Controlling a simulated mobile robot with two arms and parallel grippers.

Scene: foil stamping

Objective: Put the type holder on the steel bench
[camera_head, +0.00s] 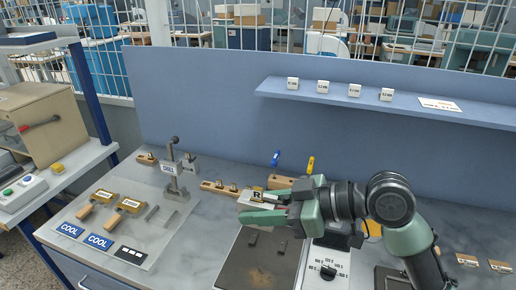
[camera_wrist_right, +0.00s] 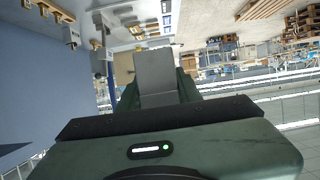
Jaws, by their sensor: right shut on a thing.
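My right gripper (camera_head: 262,208) reaches in from the right over the steel bench (camera_head: 212,232). It is shut on the type holder (camera_head: 250,201), a pale grey block that its green fingers partly hide. The grey block (camera_wrist_right: 155,75) also shows between the fingers in the right wrist view. I cannot tell whether it touches anything below. A small tag marked R (camera_head: 257,194) shows right beside the fingers. My left gripper is not in view.
A dark plate (camera_head: 258,262) lies below the gripper, beside a white dial panel (camera_head: 327,268). Wooden-handled pieces (camera_head: 130,205) and blue COOL signs (camera_head: 98,242) lie on a pale mat at left. A CHILL stand (camera_head: 171,170) rises behind. A blue shelf (camera_head: 330,99) runs along the wall.

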